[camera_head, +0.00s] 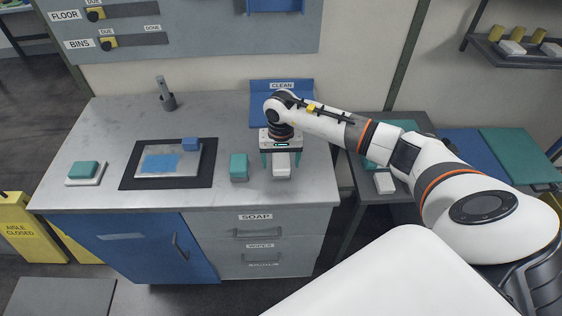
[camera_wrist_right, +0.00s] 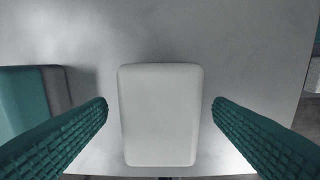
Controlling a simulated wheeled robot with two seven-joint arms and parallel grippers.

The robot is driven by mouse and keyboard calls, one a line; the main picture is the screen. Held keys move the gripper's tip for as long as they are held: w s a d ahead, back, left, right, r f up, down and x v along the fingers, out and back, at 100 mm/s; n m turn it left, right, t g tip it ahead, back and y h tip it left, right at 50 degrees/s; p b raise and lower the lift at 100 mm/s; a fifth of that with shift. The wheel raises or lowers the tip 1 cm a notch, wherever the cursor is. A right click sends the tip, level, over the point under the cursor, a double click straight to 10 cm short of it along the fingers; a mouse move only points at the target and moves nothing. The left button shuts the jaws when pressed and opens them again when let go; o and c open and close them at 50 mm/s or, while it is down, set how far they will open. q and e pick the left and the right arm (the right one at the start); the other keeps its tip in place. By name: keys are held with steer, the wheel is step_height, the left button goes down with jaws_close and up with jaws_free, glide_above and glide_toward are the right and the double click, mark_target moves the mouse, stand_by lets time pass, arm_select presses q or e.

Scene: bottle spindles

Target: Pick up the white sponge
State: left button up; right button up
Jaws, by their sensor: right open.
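A white sponge (camera_head: 281,165) lies on the grey worktop in the head view, below my right gripper. It also shows in the right wrist view (camera_wrist_right: 160,115), flat and centred between the two fingers. My right gripper (camera_head: 280,161) is open, with its green ridged fingers apart on either side of the sponge. In the right wrist view, bare worktop shows between the sponge and each fingertip (camera_wrist_right: 160,106), so neither finger touches it. My left gripper is not in view.
A green and grey sponge (camera_head: 239,167) lies just left of the white one; it also shows in the right wrist view (camera_wrist_right: 28,100). A blue CLEAN bin (camera_head: 262,98) stands behind.

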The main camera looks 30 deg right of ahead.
mark_target(281, 160)
steer(key=shift+f, duration=0.55)
steer(key=c, duration=1.1)
steer(key=shift+o, duration=0.2)
step_height(281, 160, up, 10)
steer(key=b, duration=0.3)
steer(key=shift+r, duration=0.1)
